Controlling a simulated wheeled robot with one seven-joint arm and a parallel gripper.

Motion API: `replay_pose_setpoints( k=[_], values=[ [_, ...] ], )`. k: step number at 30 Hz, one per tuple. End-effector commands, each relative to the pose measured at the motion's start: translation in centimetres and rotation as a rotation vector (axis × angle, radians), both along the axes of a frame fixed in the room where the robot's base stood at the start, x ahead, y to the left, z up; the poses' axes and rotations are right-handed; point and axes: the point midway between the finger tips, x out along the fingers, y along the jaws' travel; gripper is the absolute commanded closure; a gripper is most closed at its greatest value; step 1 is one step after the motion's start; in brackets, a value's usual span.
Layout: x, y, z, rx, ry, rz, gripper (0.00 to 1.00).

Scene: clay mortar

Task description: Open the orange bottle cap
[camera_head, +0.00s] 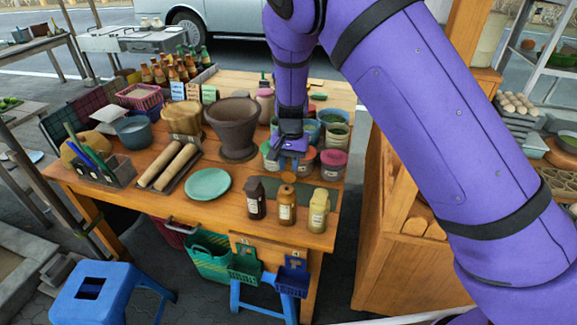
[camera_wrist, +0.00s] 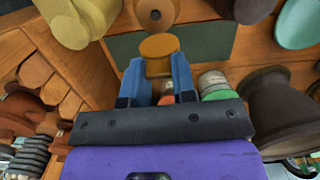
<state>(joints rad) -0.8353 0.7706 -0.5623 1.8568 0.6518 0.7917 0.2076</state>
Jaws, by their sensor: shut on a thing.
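My gripper (camera_head: 289,162) is above the wooden table, with its blue fingers (camera_wrist: 158,75) shut on the round orange cap (camera_head: 288,177). The cap shows as a flat orange disc (camera_wrist: 160,46) between the fingertips in the wrist view. The orange-brown bottle (camera_head: 287,208) stands upright near the table's front edge, with a pale label. In the wrist view the bottle's top (camera_wrist: 153,14) shows a dark opening and is apart from the cap.
A dark bottle (camera_head: 256,200) and a yellowish bottle (camera_head: 318,212) flank the orange bottle. A green plate (camera_head: 208,184) lies to the left, with a clay mortar (camera_head: 234,130) behind it. Several lidded jars (camera_head: 333,163) stand close to my gripper.

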Motion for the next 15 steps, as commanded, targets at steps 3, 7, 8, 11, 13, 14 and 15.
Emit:
replay_pose_setpoints(
  k=[3, 7, 8, 11, 13, 14, 15],
  values=[
    [0.22, -0.11, -0.21, 0.015, 0.048, -0.001, 0.99],
    [0.34, -0.14, -0.33, 0.025, 0.080, -0.001, 0.99],
    [0.36, -0.14, -0.34, 0.026, 0.085, -0.001, 0.99],
    [0.42, -0.18, -0.38, 0.029, 0.098, -0.001, 0.99],
    [0.42, -0.17, -0.40, 0.031, 0.102, -0.001, 0.99],
    [0.41, -0.16, -0.41, 0.032, 0.104, -0.001, 0.99],
    [0.40, -0.15, -0.41, 0.032, 0.105, -0.001, 0.99]
  ],
)
